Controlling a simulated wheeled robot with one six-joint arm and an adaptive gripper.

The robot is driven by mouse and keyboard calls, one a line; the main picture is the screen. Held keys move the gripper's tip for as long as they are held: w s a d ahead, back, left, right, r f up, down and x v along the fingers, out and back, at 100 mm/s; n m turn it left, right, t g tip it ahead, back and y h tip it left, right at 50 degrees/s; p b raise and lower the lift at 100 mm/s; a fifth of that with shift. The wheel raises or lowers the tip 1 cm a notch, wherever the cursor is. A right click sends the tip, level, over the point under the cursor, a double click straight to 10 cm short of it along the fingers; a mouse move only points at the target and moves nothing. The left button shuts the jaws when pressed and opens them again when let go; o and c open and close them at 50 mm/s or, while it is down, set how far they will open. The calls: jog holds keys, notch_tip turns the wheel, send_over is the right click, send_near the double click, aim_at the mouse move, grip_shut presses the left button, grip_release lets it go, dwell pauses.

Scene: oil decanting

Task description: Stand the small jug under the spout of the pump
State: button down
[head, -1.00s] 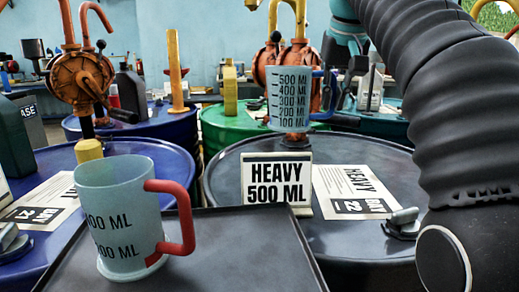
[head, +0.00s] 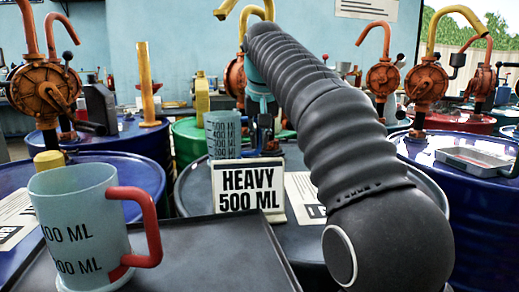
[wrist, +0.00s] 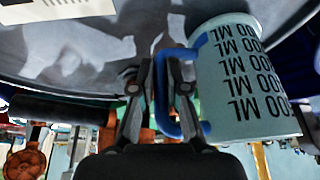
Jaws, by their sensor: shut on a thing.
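The small translucent jug with a blue handle and black ML marks (head: 222,133) is upright behind the HEAVY 500 ML sign in the head view. Its base is hidden there, so I cannot tell whether it touches the drum lid. My gripper (wrist: 160,82) is shut on the jug's blue handle (wrist: 161,100); the jug body (wrist: 225,95) is beside the fingers in the wrist view. The orange pump (head: 235,75) with a yellow spout pipe (head: 243,10) stands behind the jug, partly hidden by my arm.
The HEAVY 500 ML sign (head: 248,189) stands on the dark drum (head: 190,195), in front of the jug. A larger red-handled jug (head: 85,230) stands on a dark tray (head: 215,255) at the front left. Other drums with orange pumps (head: 45,88) stand around.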

jog(key=shift+f, duration=0.75)
jog(key=shift+f, duration=0.15)
jog(key=c, duration=1.2)
grip_release()
jog(key=p+v, duration=0.2)
jog(key=v, duration=0.5)
jog(key=shift+s+r, duration=0.15)
jog(key=shift+r, duration=0.2)
